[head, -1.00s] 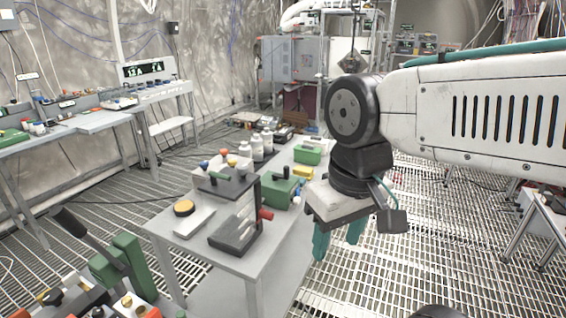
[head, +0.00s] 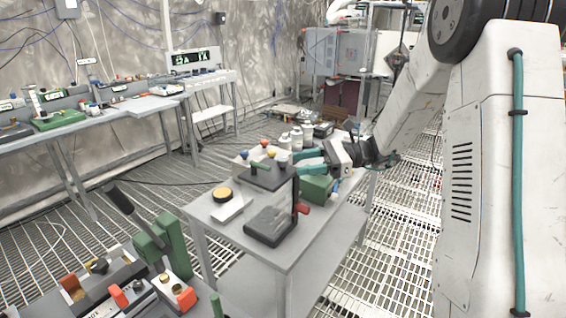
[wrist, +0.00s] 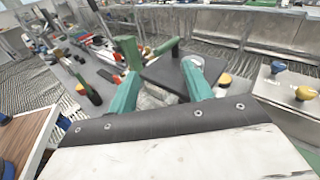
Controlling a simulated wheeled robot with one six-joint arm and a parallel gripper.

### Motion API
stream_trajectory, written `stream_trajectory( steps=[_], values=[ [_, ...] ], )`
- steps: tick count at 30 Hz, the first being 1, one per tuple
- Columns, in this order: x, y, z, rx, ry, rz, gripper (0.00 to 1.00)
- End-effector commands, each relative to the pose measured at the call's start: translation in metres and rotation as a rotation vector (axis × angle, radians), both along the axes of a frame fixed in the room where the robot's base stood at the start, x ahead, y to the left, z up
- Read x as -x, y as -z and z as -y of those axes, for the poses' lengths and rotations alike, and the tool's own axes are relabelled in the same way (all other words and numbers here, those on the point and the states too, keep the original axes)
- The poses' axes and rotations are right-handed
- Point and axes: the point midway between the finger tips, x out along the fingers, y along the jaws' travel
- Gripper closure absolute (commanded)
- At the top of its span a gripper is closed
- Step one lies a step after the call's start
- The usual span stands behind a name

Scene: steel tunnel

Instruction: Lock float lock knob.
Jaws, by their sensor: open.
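A device with a dark base and dark top plate (head: 268,178) stands on the grey table, with a green handle on top and a red knob (head: 302,208) at its right side. I cannot tell which knob is the float lock knob. My gripper (head: 302,162) is open, its teal fingers pointing left just behind the device's top plate. In the wrist view the fingers spread apart (wrist: 162,75), with the dark plate (wrist: 172,74) showing between and beyond them. No knob is visibly between the fingers, and contact cannot be told.
The grey table (head: 205,215) also holds a yellow-topped round piece (head: 222,194), a green box (head: 317,188) and white bottles (head: 297,138). A bench with a green lever (head: 150,245) is at lower left. Grated floor lies around the table.

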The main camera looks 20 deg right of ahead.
Motion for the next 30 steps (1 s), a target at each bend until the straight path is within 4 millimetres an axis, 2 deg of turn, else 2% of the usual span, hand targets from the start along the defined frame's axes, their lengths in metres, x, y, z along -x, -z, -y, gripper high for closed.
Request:
stream_trajectory(
  steps=[3,8,21,25,30],
  values=[
    [-0.020,0.014,0.020,-0.083,0.076,-0.043,0.50],
    [-0.032,0.021,0.028,-0.131,0.121,-0.064,0.50],
    [-0.054,0.020,-0.030,-0.132,0.121,-0.064,0.50],
    [-0.057,0.020,-0.039,-0.133,0.122,-0.064,0.50],
    [-0.058,0.020,-0.042,-0.133,0.123,-0.064,0.50]
  ],
)
